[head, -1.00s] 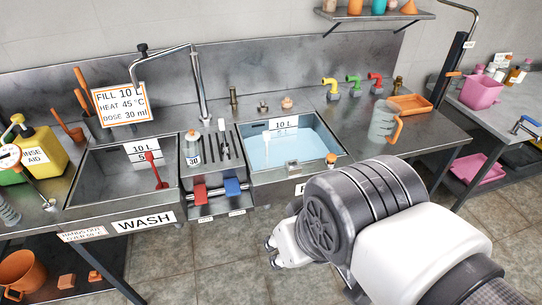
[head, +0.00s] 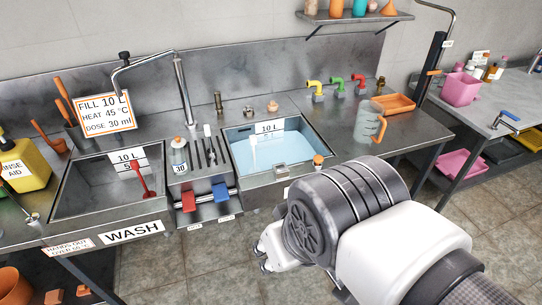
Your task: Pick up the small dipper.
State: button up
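No object can be named as the small dipper with certainty. A clear jug with an orange handle (head: 367,122) stands upright on the right counter. A red-handled tool (head: 141,177) leans in the left basin (head: 85,190), its lower end hard to make out. My gripper (head: 264,262) is in front of the sink unit, low and apart from all these things. Only its dark tips show past my white and grey wrist, so its opening is hidden.
A tall curved tap (head: 183,80) rises behind the basins. Between them are a bottle (head: 179,155) and red (head: 188,200) and blue (head: 220,192) pedals or blocks. An orange tray (head: 393,103) lies behind the jug. The tiled floor in front is clear.

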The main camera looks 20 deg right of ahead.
aim_at(212, 155)
jog(key=i+l+u, duration=0.1)
jog(key=i+u, duration=0.25)
jog(key=i, duration=1)
